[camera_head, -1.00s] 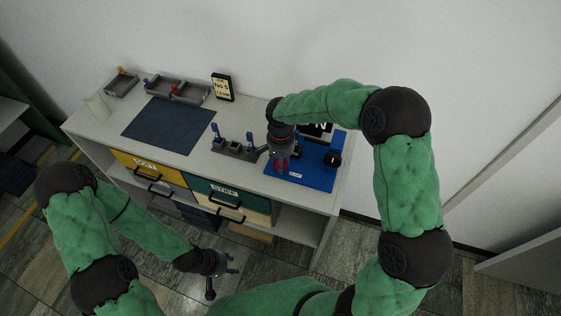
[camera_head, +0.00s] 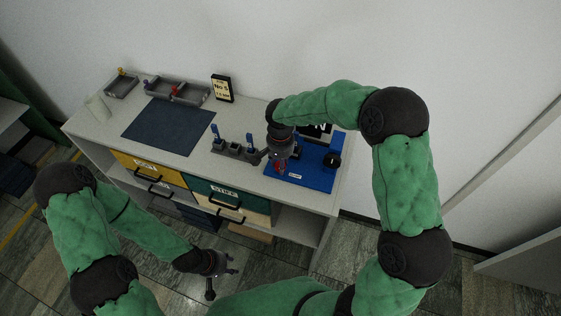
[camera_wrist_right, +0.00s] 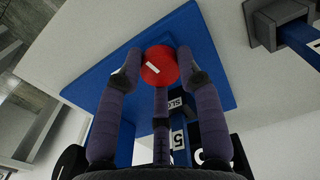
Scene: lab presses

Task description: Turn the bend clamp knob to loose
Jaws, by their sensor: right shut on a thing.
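The bend clamp knob (camera_wrist_right: 160,66) is a red round knob with a white mark on its top, seen in the right wrist view on the blue base plate (camera_wrist_right: 213,62). In the head view the blue base plate (camera_head: 318,178) lies at the right end of the bench. My right gripper (camera_wrist_right: 158,68) has its fingers shut on the red knob, one on each side; in the head view it (camera_head: 280,166) points down over the plate and hides most of the knob. My left gripper (camera_head: 229,264) hangs low in front of the bench, away from the knob, with its fingers apart and empty.
A dark stand with blue-handled parts (camera_head: 233,149) is left of my right gripper. A black round part (camera_head: 332,160) stands on the plate's right. A dark mat (camera_head: 168,125), grey trays (camera_head: 176,92) and a sign (camera_head: 222,88) occupy the bench's left side. Drawers (camera_head: 228,197) are below.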

